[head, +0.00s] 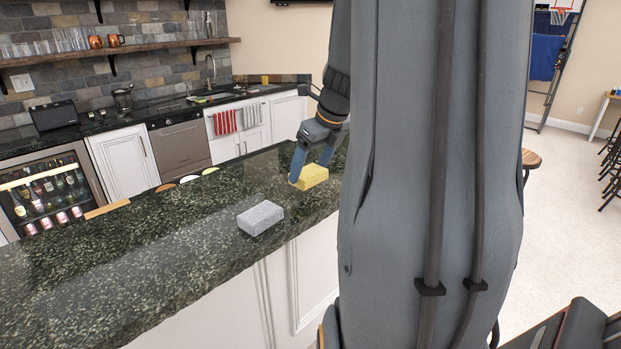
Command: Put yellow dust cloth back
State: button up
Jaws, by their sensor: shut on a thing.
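The yellow dust cloth (314,178) is a folded, block-like yellow piece at the far part of the dark granite counter (150,240). My gripper (309,172) points down and is shut on the cloth. Whether the cloth touches the counter or is held just above it, I cannot tell. My arm hides the counter to the right of the cloth.
A grey block-like cloth (261,218) lies on the counter nearer to me, left of the yellow one. The counter's near left part is clear. A sink (210,97) is at the back.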

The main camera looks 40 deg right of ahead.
aim_at(314, 173)
jog(key=shift+f+p, duration=0.3)
jog(key=shift+f, duration=1.65)
jog(key=o, duration=0.9)
jog(key=shift+r, duration=0.1)
jog(key=b+v, duration=0.1)
jog(key=v, duration=1.1)
jog(key=shift+b, duration=0.4)
